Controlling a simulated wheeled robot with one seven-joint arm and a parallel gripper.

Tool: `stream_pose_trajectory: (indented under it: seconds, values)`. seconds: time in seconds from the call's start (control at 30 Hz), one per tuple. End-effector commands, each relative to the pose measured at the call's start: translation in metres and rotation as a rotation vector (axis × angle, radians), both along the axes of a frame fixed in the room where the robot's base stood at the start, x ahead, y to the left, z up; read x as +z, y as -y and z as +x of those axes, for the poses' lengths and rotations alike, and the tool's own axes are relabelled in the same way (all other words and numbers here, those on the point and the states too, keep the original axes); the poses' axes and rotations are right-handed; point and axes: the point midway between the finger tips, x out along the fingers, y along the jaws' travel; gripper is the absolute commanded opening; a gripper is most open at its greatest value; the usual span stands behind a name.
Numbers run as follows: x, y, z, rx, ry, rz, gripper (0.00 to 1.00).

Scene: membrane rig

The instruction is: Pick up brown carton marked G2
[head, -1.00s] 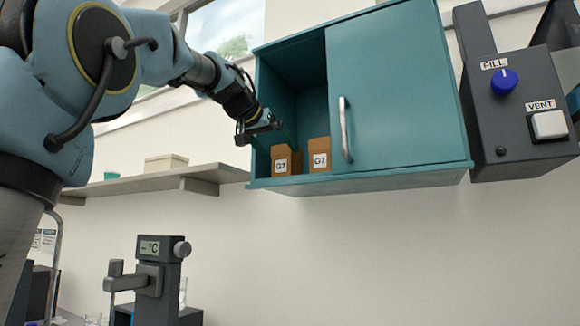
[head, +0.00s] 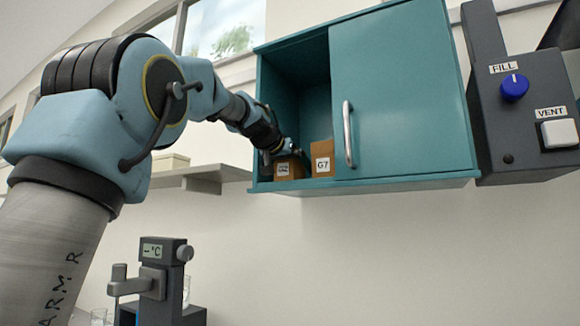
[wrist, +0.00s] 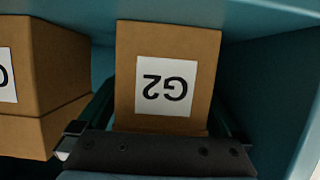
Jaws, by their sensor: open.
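The brown carton marked G2 (head: 289,173) stands at the left in the open part of the teal wall cabinet. In the head view my gripper (head: 282,151) covers its upper part and some of its label. In the wrist view the G2 carton (wrist: 165,110) fills the middle, its white label upside down. My gripper (wrist: 162,124) is open, with one finger on each side of the carton. I cannot tell whether either finger touches it.
A second brown carton, marked G7 (head: 322,150), stands close to the right of G2; it shows at the left in the wrist view (wrist: 45,55). The cabinet door (head: 405,100) covers the cabinet's right part. A shelf (head: 200,178) is left of the cabinet.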

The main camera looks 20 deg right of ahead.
Motion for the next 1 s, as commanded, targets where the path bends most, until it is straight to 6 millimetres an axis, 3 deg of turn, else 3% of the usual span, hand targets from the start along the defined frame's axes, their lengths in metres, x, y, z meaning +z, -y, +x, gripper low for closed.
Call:
stream_pose_trajectory:
  seconds: [0.07, 0.8, 1.0]
  values:
    - [-0.0004, 0.0, 0.0, 0.0, 0.0, 0.0, 0.97]
    - [-0.0003, -0.0002, -0.0003, 0.0, -0.001, 0.001, 0.14]
    - [0.0002, -0.0003, -0.0004, 0.0, 0.0, 0.0, 0.14]
